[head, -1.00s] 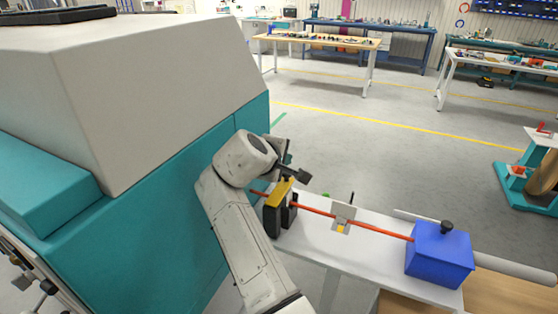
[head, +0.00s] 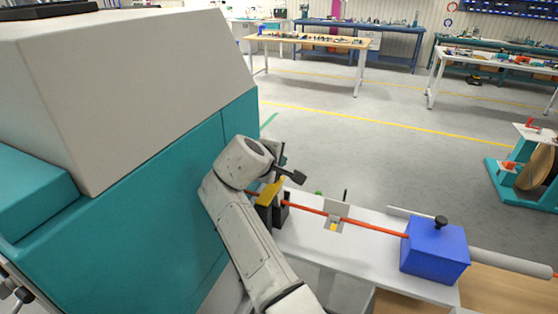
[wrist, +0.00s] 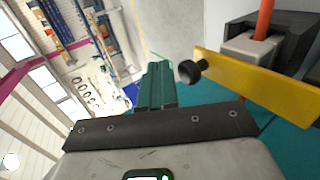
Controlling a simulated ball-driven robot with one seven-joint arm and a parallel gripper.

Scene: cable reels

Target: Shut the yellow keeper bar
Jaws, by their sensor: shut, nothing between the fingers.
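The yellow keeper bar (head: 270,191) sits tilted at the black cable guide (head: 280,213) on the white bench's left end. In the wrist view the bar (wrist: 262,87) runs across the right side, with a black knob (wrist: 188,72) at its near-left end. My gripper (wrist: 157,70) is shut and empty, its teal fingers just left of the knob; I cannot tell whether they touch. In the head view my wrist hides part of the gripper beside the bar. The orange cable (head: 305,208) runs through the guide; it also shows in the wrist view (wrist: 265,18).
A large teal and grey machine (head: 130,190) stands close on the left. A blue box (head: 435,249) with a black knob and a small grey clamp (head: 335,214) stand along the cable on the white bench (head: 310,245).

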